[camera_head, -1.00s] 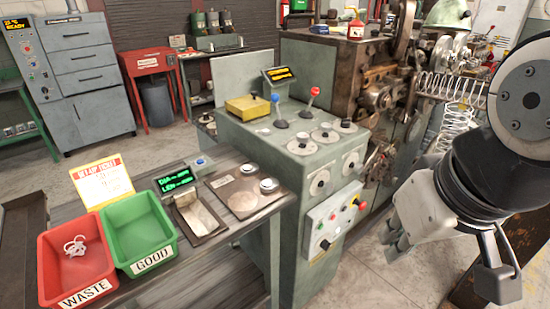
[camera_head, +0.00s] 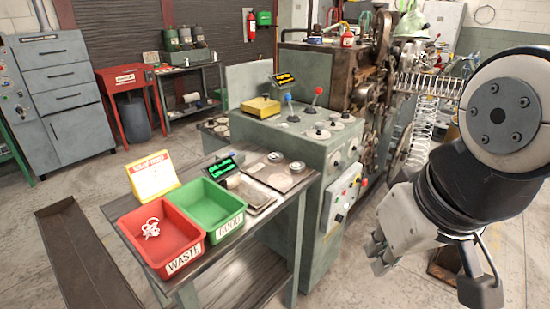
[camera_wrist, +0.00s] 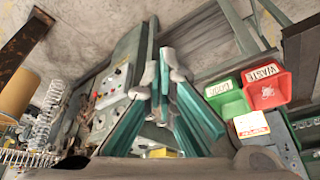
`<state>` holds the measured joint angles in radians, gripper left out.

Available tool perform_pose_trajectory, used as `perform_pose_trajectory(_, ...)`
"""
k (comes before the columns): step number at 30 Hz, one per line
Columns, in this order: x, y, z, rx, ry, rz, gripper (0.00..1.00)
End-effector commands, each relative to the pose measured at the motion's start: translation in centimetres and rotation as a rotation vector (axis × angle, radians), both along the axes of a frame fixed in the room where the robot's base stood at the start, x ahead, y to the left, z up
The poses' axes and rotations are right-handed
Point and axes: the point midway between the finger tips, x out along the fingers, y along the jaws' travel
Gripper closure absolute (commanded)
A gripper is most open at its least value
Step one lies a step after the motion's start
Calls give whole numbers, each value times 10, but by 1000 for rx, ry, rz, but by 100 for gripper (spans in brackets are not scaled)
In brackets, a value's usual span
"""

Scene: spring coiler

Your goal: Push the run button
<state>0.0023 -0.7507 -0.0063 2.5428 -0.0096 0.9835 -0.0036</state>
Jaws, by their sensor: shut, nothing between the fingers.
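A pale control panel (camera_head: 342,196) with several small coloured buttons is on the side of the green-grey machine cabinet (camera_head: 316,160). A red button (camera_head: 364,182) is near its upper right. The labels are too small to read, so I cannot tell which is the run button. The panel also shows in the wrist view (camera_wrist: 116,82), left of the fingers. My gripper (camera_head: 377,256) is in front and to the right of the panel, apart from it, pointing down-left. Its fingers (camera_wrist: 160,75) are shut and empty.
A bench with a red WASTE bin (camera_head: 158,238) and a green GOOD bin (camera_head: 210,208) stands left of the cabinet. Blue and red levers (camera_head: 316,100) rise from the cabinet top. A coiled spring (camera_head: 425,105) hangs at the right. Floor between gripper and cabinet is clear.

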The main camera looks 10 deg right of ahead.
Motion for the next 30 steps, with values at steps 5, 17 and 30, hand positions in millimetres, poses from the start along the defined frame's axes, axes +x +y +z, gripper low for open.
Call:
perform_pose_trajectory(5, 0, 0, 0, 0, 0, 0, 100)
perform_pose_trajectory(17, 103, -44, -41, -104, -119, -47, 100)
perform_pose_trajectory(30, 317, -177, -160, -356, -425, -3, 100)
